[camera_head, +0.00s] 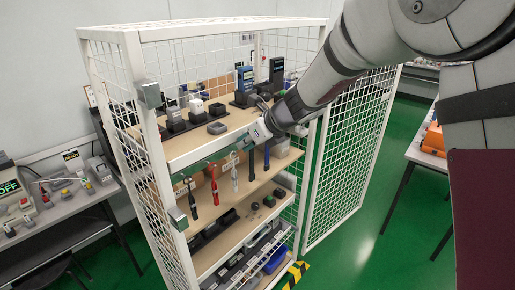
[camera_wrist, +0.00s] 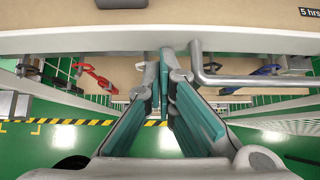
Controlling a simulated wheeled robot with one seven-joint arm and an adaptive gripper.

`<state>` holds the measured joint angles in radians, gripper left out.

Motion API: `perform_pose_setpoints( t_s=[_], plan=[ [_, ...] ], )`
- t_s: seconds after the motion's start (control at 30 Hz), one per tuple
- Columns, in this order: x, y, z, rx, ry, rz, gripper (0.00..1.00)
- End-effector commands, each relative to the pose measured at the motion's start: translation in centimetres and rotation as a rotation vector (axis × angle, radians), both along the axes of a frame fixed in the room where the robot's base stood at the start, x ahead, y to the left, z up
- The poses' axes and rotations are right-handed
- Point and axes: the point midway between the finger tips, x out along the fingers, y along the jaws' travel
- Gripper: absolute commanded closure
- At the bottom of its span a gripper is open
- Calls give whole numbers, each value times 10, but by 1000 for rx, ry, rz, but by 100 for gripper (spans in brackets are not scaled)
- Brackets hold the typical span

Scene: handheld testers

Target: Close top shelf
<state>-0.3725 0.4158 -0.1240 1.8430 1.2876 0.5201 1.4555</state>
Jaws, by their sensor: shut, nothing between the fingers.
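The top shelf (camera_head: 236,119) is a wooden board with a white front edge, carrying several handheld testers inside a white mesh cabinet. Its white front edge (camera_wrist: 90,41) crosses the wrist view. A grey bar handle (camera_wrist: 255,80) is fixed to that edge, right of centre. My gripper (camera_head: 212,150) is in front of the shelf edge in the head view. In the wrist view my gripper (camera_wrist: 168,68) has its teal fingers together and empty, just left of the handle's left end. I cannot tell whether they touch the edge or handle. How far out the shelf sits is unclear.
The mesh door (camera_head: 350,155) stands open at right. Red, white and blue tools hang below the top shelf, above lower shelves (camera_head: 225,230) holding dark items. A bench with devices (camera_head: 60,200) stands left, and another table (camera_head: 425,155) right. Green floor in front is clear.

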Motion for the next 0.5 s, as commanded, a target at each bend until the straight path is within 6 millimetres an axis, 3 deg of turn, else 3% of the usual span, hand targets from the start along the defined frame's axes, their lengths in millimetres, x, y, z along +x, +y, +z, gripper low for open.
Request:
perform_pose_setpoints(
  t_s=[0.2,0.5],
  plan=[
    [12,16,0,0,-1,2,100],
    [17,23,0,0,-1,1,100]
  ],
)
